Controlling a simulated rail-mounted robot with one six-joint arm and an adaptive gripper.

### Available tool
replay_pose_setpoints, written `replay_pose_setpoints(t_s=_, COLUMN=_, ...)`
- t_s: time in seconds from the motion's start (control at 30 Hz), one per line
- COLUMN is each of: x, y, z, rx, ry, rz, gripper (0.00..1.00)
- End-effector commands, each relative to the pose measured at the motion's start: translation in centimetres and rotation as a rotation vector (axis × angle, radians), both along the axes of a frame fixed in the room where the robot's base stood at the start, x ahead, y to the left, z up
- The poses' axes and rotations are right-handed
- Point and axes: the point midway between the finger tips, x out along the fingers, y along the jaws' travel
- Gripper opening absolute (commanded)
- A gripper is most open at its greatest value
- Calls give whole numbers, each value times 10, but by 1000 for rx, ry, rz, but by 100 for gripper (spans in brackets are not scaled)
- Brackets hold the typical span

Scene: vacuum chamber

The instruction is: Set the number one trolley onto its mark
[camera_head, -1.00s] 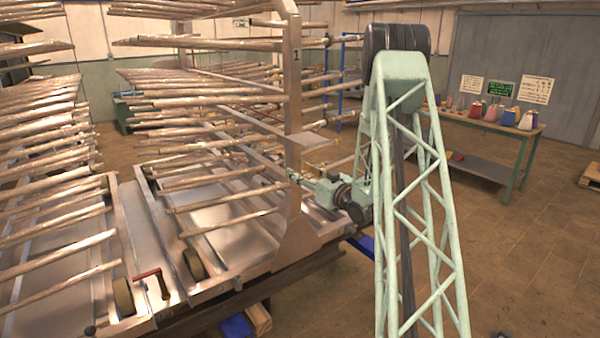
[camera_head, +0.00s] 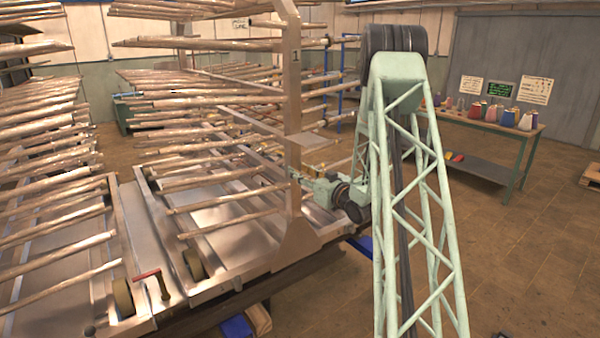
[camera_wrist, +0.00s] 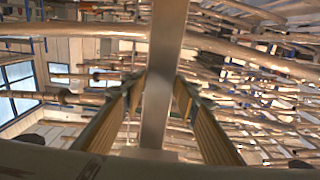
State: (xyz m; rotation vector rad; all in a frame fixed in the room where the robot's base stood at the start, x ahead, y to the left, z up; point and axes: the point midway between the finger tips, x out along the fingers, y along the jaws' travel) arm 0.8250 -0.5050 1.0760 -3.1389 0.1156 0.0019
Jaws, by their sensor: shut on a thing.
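The number one trolley is a tall metal rack with many long rods; its upright (camera_head: 293,110) carries a "1" near the top. It stands upright on a metal bed left of my arm. My gripper (camera_head: 298,176) is at the lower part of this upright, at its right side. In the wrist view, the two ribbed fingers of my gripper (camera_wrist: 161,88) are on either side of the metal upright (camera_wrist: 166,40), shut on it. I cannot make out the trolley's mark in either view.
A second rod-filled rack (camera_head: 45,185) stands close on the left. A red-handled lever (camera_head: 150,275) sits at the bed's front edge. A table (camera_head: 485,125) with coloured containers stands at the back right. The floor (camera_head: 530,250) on the right is largely clear.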

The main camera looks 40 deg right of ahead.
Motion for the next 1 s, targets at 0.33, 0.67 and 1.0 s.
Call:
replay_pose_setpoints(t_s=0.33, x=54, y=-5, z=2, rx=-6, ry=-8, rz=0, gripper=9)
replay_pose_setpoints(t_s=0.67, x=65, y=-5, z=3, rx=-1, ry=-4, rz=0, gripper=9)
replay_pose_setpoints(t_s=1.0, x=65, y=-5, z=2, rx=-1, ry=-3, rz=0, gripper=42)
